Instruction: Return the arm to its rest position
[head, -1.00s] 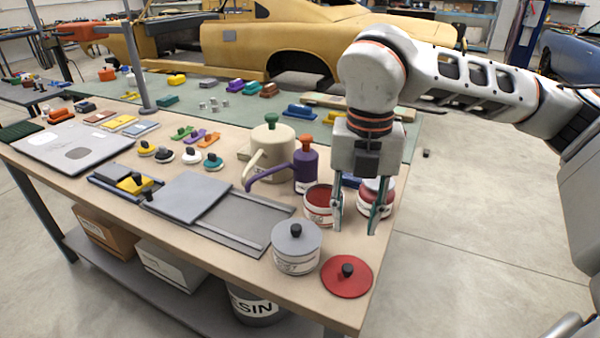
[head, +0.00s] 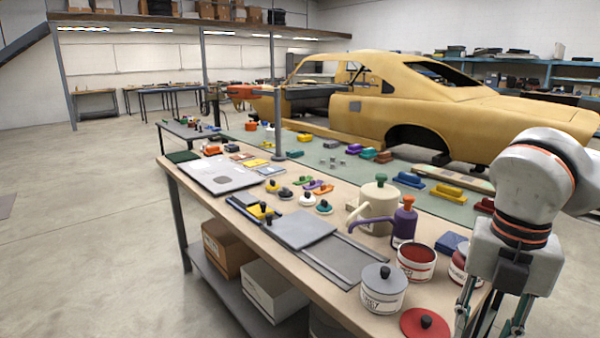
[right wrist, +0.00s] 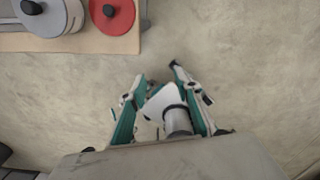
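My right gripper (head: 487,332) is at the lower right of the head view, pointing down beside the right edge of the workbench (head: 345,308). Its two fingers stand apart with nothing seen held. The right wrist view shows the fingers (right wrist: 158,72) over bare floor, clear of the bench. A pale shape shows between them; I cannot tell what it is. My right arm (head: 540,185) is bent at the right edge of the head view. My left gripper is not in view.
Near the gripper stand a grey-lidded can (head: 383,289), an open red can (head: 417,262) and a red lid (head: 425,325). A purple-spouted can (head: 404,222) and a cream can (head: 379,200) stand behind. Open floor (right wrist: 240,60) lies beside the bench.

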